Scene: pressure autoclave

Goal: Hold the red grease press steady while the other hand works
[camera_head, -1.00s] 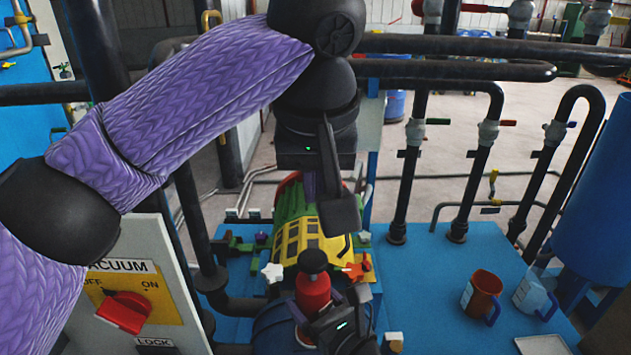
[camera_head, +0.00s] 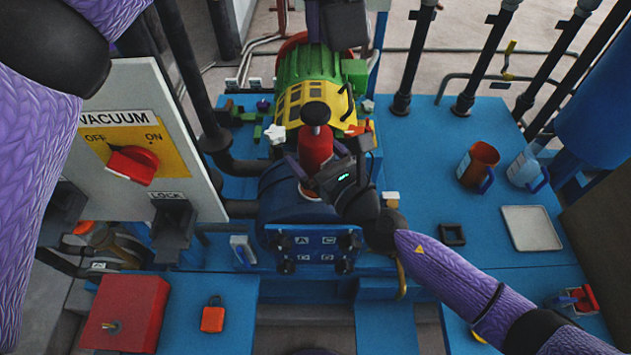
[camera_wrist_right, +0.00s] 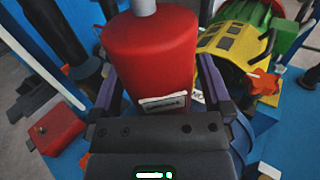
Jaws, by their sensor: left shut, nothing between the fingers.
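The red grease press (camera_head: 315,150) is an upright red cylinder with a dark round knob on top, standing at the blue drum in front of the yellow and green machine. It fills the middle of the right wrist view (camera_wrist_right: 150,55). My right gripper (camera_head: 319,160) has one finger on each side of its body and is shut on it; in the right wrist view the fingers (camera_wrist_right: 160,88) flank the red body. My left gripper (camera_head: 314,35) is at the top edge of the head view, partly cut off, shut and empty, beyond the press over the machine.
The yellow and green machine (camera_head: 305,95) stands just behind the press. The vacuum panel (camera_head: 125,135) is at left, with a red box (camera_head: 128,308) and red padlock (camera_head: 212,318) below. An orange mug (camera_head: 477,163), a clear beaker (camera_head: 525,168) and a white tray (camera_head: 530,228) are at right.

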